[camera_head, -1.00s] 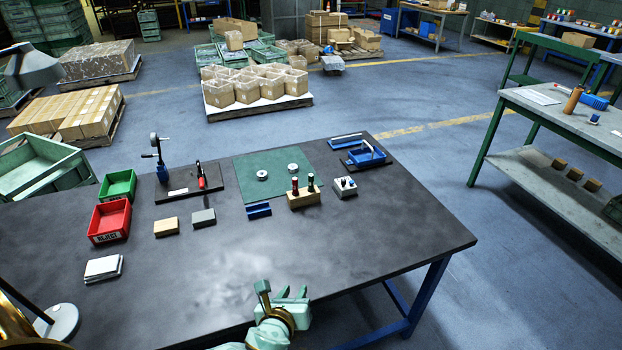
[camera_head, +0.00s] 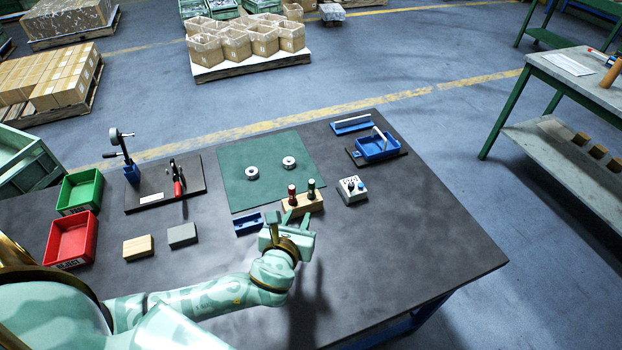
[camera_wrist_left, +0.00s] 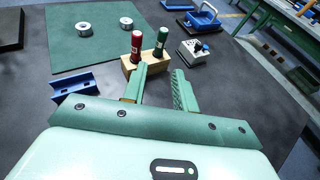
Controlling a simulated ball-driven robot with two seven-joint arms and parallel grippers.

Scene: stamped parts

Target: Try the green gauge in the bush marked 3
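The green gauge (camera_head: 311,188) stands upright in a wooden block (camera_head: 303,204), beside the red gauge (camera_head: 292,194). Both also show in the left wrist view, green (camera_wrist_left: 161,40) right of red (camera_wrist_left: 136,45). Two silver ring-shaped bushes, one left (camera_head: 252,173) and one right (camera_head: 289,162), lie on the green mat (camera_head: 235,192). I cannot read a number on either. My left gripper (camera_head: 291,220) is open and empty, just in front of the block; its fingers (camera_wrist_left: 160,78) point toward the block and gauges. My right gripper is not in view.
A blue V-shaped block (camera_head: 249,223) lies left of the wooden block. A white box with knobs (camera_head: 351,189) stands right of it. The table's right front is clear.

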